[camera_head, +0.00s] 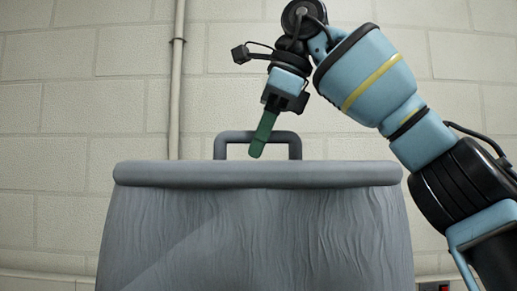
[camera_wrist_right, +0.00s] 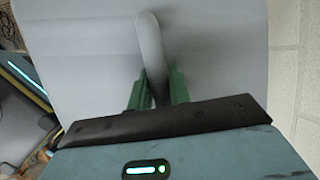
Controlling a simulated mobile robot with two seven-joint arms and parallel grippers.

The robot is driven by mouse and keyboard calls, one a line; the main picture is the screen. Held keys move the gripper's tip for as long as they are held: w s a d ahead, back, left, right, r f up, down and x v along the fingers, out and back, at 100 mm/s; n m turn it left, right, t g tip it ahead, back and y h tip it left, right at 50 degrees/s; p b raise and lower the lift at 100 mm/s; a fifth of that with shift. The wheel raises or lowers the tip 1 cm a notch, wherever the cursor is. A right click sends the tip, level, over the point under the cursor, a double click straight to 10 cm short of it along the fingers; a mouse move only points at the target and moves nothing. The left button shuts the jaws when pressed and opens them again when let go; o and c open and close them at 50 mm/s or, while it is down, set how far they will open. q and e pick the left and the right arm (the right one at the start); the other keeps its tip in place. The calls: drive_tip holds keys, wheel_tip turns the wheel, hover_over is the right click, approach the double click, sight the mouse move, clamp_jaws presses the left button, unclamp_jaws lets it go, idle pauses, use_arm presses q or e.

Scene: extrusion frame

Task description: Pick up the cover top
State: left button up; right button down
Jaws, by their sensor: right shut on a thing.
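The cover top (camera_head: 260,174) is a grey piece with a thick rounded rim and a square loop handle (camera_head: 234,138) standing on top. It fills the lower middle of the head view, above a grey, vertically streaked body. My right gripper (camera_head: 258,150) reaches down from above at the handle, its green fingers in front of the bar. In the right wrist view, the handle (camera_wrist_right: 150,40) runs between the two green fingers (camera_wrist_right: 158,92), which are shut on it. Whether the cover top is lifted cannot be told. My left gripper is not in view.
A pale block wall (camera_head: 110,100) stands behind, with a vertical pipe (camera_head: 177,80) left of the gripper. The space above the cover top is open on the left. A small dark item with a red spot (camera_head: 443,287) shows at the lower right edge.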

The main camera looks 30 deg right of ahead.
drive_tip(key=s, duration=0.5)
drive_tip(key=s+r, duration=0.1)
drive_tip(key=s, duration=0.9)
drive_tip(key=shift+s+a+r, duration=0.1)
drive_tip(key=shift+s+r, duration=0.1)
drive_tip(key=shift+s, duration=0.1)
drive_tip(key=c, duration=1.9)
unclamp_jaws()
clamp_jaws()
drive_tip(key=shift+w+a+f, duration=0.1)
